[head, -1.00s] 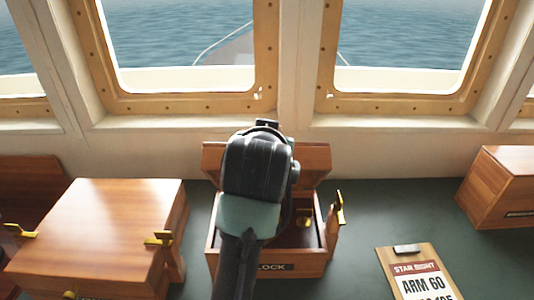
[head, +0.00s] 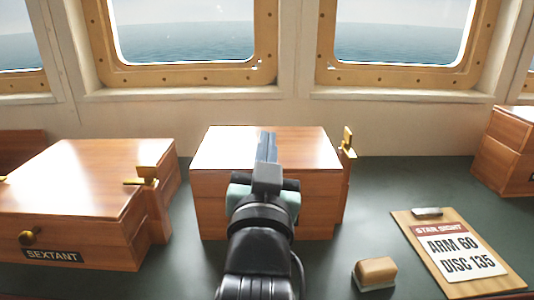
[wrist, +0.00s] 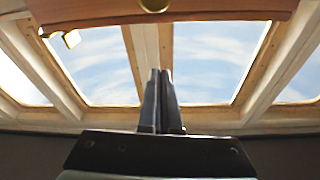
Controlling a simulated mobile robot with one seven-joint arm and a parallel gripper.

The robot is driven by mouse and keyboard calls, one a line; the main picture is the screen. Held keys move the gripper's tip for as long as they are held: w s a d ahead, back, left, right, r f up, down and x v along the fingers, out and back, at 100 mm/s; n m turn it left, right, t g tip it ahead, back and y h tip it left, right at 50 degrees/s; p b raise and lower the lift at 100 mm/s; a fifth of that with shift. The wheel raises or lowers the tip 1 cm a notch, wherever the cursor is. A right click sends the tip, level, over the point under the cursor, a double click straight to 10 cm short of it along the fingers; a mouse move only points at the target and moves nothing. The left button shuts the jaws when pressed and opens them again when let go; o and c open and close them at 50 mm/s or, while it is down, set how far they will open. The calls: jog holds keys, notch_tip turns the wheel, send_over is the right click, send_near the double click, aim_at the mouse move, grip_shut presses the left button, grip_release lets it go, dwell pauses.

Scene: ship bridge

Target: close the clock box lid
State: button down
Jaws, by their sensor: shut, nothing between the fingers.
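The clock box (head: 318,215) is a wooden box behind my arm on the dark green counter. Its lid (head: 305,145) looks level and down on the body in the head view. The brass latch (head: 347,143) stands up at its right side. My gripper (head: 266,146) is shut and empty, its fingers in front of or over the lid; contact cannot be told. My arm hides the middle of the box front. In the wrist view, which looks upside down, the shut fingers (wrist: 161,75) point toward the windows, with the wooden box (wrist: 215,10) and a brass knob (wrist: 154,4) at the top edge.
The sextant box (head: 90,180) stands to the left, shut, with a brass catch. A wood-handled block (head: 375,272) and a clipboard (head: 455,255) lie to the right. Another wooden box (head: 505,150) is at the far right. Windows (head: 405,50) rise behind the counter.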

notch_tip(320, 180, down, 8)
jog(key=s+b, duration=0.2)
jog(key=b, duration=0.4)
jog(key=shift+s+t, duration=0.25)
jog(key=shift+t, duration=0.05)
